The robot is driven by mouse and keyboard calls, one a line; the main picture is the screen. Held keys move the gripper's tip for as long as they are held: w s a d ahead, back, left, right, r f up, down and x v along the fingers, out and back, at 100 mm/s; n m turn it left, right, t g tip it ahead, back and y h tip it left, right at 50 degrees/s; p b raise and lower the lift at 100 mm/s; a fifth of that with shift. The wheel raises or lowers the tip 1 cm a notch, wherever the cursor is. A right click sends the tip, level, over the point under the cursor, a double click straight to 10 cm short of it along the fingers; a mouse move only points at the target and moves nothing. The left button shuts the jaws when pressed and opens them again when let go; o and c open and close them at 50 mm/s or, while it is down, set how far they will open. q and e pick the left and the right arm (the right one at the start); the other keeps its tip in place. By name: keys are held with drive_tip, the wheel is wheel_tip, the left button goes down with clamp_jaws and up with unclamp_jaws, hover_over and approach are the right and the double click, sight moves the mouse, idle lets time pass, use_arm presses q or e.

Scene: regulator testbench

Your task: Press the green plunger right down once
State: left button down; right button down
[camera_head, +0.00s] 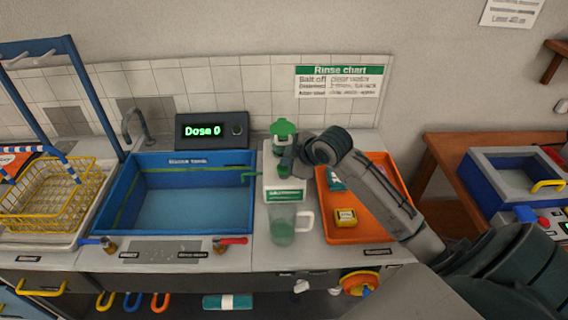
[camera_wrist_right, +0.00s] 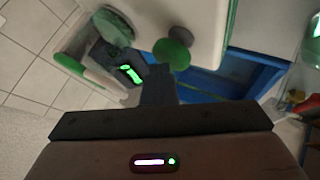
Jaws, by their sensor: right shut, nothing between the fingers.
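The green plunger (camera_head: 283,128) stands at the top of the white dispenser (camera_head: 284,187), behind the counter's middle, and looks raised. My right gripper (camera_head: 288,160) is shut and empty, just below and in front of the plunger's head in the picture, over the dispenser. It hides part of the dispenser; I cannot tell whether it touches. In the right wrist view, the shut fingers (camera_wrist_right: 158,88) point towards a round green part (camera_wrist_right: 172,52) beside the white body. The display (camera_head: 202,131) reads "Dose 0". My left gripper is not in view.
A jug (camera_head: 283,228) with a white handle stands in front of the dispenser. The blue tank (camera_head: 188,163) is to the left. An orange tray (camera_head: 341,236) with a yellow item (camera_head: 346,217) lies to the right, beneath my right arm. A yellow basket (camera_head: 48,197) is at far left.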

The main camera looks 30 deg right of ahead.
drive_tip(key=shift+f, duration=0.35)
idle(0.4)
drive_tip(key=shift+r+p, duration=1.4)
drive_tip(key=shift+r, duration=0.15)
wheel_tip(320, 180, up, 5)
drive_tip(key=p, duration=0.5)
